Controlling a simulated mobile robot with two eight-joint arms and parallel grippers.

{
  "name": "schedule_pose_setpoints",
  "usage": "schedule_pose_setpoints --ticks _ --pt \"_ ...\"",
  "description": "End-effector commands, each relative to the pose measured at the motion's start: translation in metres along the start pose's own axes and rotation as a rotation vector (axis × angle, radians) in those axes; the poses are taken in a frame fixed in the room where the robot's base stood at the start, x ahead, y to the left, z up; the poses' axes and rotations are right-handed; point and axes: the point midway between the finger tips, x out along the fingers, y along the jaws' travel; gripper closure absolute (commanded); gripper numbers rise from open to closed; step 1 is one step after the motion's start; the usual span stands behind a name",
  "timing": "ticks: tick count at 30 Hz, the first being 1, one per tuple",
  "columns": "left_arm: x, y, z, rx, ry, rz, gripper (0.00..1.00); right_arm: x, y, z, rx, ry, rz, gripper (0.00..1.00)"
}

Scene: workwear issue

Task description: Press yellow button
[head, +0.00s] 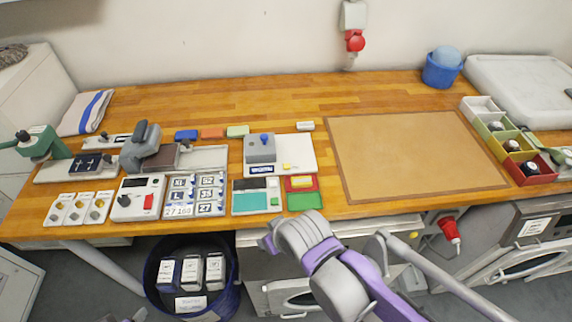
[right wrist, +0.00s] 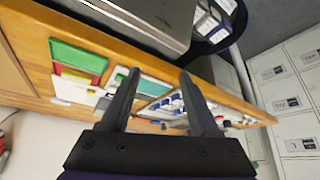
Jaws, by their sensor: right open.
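A small yellow button (head: 287,166) sits on a white base plate (head: 300,152) near the middle of the bench. A grey box with a blue knob (head: 262,146) stands on the same plate. In the right wrist view a small yellow spot (right wrist: 88,90) on a white surface, beside the coloured trays, looks like this button. My right gripper (right wrist: 160,73) is open and empty, its two dark fingers apart near the bench's front edge. In the head view my own arm links largely hide it. My left gripper is not in view.
Red and green trays (head: 304,200) and a panel with a teal strip (head: 256,197) lie in front of the plate. A brown mat (head: 410,150) to the right is bare. A dark blue bin (head: 232,295) stands under the bench.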

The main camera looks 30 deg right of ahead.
Motion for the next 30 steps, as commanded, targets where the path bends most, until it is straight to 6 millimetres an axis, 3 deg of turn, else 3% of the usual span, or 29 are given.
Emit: schedule_pose_setpoints --ticks 1,9,10,30 --pt "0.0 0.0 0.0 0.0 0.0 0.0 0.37 0.0 0.0 0.0 0.0 0.0 0.0 0.49" --pt "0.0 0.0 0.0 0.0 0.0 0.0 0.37 0.0 0.0 0.0 0.0 0.0 0.0 0.97" --pt "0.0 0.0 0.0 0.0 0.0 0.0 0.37 0.0 0.0 0.0 0.0 0.0 0.0 1.0" --pt "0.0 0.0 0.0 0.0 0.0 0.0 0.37 0.0 0.0 0.0 0.0 0.0 0.0 1.0"
